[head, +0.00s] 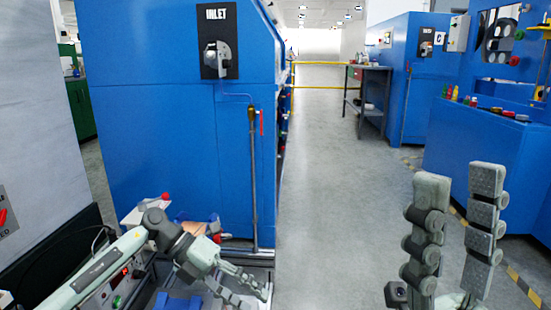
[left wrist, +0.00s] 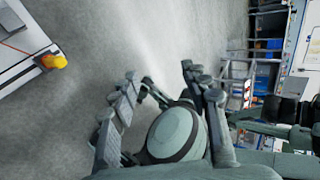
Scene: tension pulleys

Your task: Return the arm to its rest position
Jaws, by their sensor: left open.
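My left arm (head: 108,266) reaches in from the lower left, low in front of a blue machine. My left gripper (head: 252,296) is at its end, near the bottom middle of the head view. In the left wrist view the left gripper's fingers (left wrist: 160,75) stand apart with nothing between them, over bare grey floor. My right gripper (head: 460,178) stands at the lower right, fingers pointing up and spread wide. It is empty, with floor visible between its fingers. The right arm behind it is out of view.
A large blue machine (head: 165,130) with an INLET panel stands behind my left arm. A blue cabinet (head: 470,140) with small coloured items stands at the right. A grey workbench (head: 368,90) is farther back. The aisle floor (head: 325,185) between is clear.

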